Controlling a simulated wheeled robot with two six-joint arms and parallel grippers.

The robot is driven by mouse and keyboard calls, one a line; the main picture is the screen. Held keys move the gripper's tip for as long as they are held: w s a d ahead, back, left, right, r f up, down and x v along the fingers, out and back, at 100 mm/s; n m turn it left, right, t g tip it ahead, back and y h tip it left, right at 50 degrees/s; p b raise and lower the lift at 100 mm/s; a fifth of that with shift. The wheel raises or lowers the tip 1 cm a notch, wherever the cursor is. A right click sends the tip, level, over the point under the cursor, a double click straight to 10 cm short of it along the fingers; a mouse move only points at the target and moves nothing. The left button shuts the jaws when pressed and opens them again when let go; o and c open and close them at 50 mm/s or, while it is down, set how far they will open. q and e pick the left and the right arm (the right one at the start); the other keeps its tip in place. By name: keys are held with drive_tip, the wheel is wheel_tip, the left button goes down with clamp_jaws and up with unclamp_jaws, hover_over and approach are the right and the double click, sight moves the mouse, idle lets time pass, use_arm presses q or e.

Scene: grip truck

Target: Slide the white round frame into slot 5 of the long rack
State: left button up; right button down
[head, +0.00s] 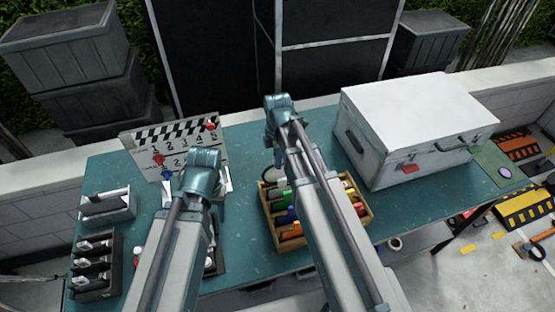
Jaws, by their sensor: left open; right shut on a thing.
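A pale, round-edged piece (271,174), which looks like the white round frame, shows beside my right forearm, at the back left of the wooden crate. My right gripper (276,155) is shut on it, mostly hidden behind my arm. My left gripper (223,186) is open in front of the clapperboard, with its fingers partly hidden by my wrist. A black rack (96,266) with several slots holding pale pieces stands at the table's front left. A dark holder (216,258) is partly hidden by my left arm. I cannot tell which is the long rack, nor pick out slot 5.
A clapperboard (178,143) with numbers and coloured pins stands at the back left. A grey holder (109,206) is left of my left arm. The wooden crate (278,243) holds coloured items. A large white case (412,125) fills the right of the teal table (110,163).

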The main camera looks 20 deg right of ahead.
drive_tip(key=shift+f, duration=0.2)
drive_tip(key=shift+f+b, duration=2.5)
drive_tip(key=shift+b, duration=0.2)
drive_tip(key=c, duration=0.8)
unclamp_jaws()
drive_tip(key=shift+r, duration=0.1)
wheel_tip(320, 180, up, 14)
drive_tip(key=p, duration=1.4)
drive_tip(key=shift+f, duration=0.25)
drive_tip(key=s+a+f+m+b, duration=0.3)
drive_tip(key=s+f+m+b, duration=0.1)
drive_tip(key=m, duration=0.1)
drive_tip(key=s+a+f+m+b, duration=0.4)
drive_tip(key=s, duration=0.1)
drive_tip(key=s+a+f+m+h+b, duration=0.1)
drive_tip(key=s+a+f+m+b, duration=0.2)
drive_tip(key=s+f+m+b, duration=0.1)
drive_tip(key=shift+s+a+m, duration=0.25)
drive_tip(key=shift+s+m, duration=0.4)
drive_tip(key=shift+m, duration=0.15)
